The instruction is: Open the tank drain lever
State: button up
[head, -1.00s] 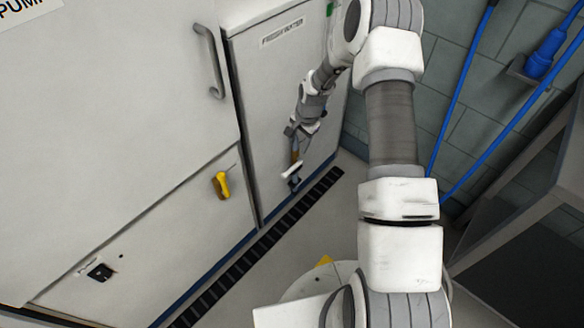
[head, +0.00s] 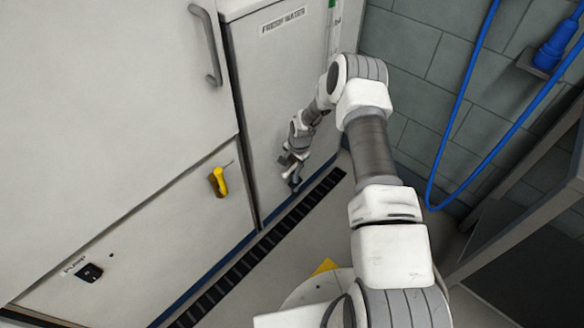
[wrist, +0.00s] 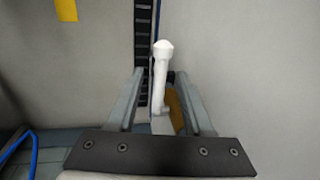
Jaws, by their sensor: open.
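The drain lever is a white handle with a rounded end (wrist: 163,75). In the wrist view it stands between the two fingers of my gripper (wrist: 158,76), with a visible gap on each side near the tips. A brass-coloured valve part (wrist: 177,106) shows behind the lever, partly hidden by the right finger. My gripper is open. In the head view my gripper (head: 288,160) is low at the front of the tank (head: 268,80) labelled fresh water. There it largely hides the lever and valve; whether it touches the lever I cannot tell.
A cabinet with a grey handle (head: 207,45) stands left of the tank. A yellow-handled item (head: 218,182) and a black switch (head: 90,272) sit on its lower panel. A dark slotted floor strip (head: 262,245) runs along the base. A blue hose (head: 445,150) hangs at right.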

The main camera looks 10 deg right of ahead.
grip_shut()
dwell(0.3)
dwell(1.2)
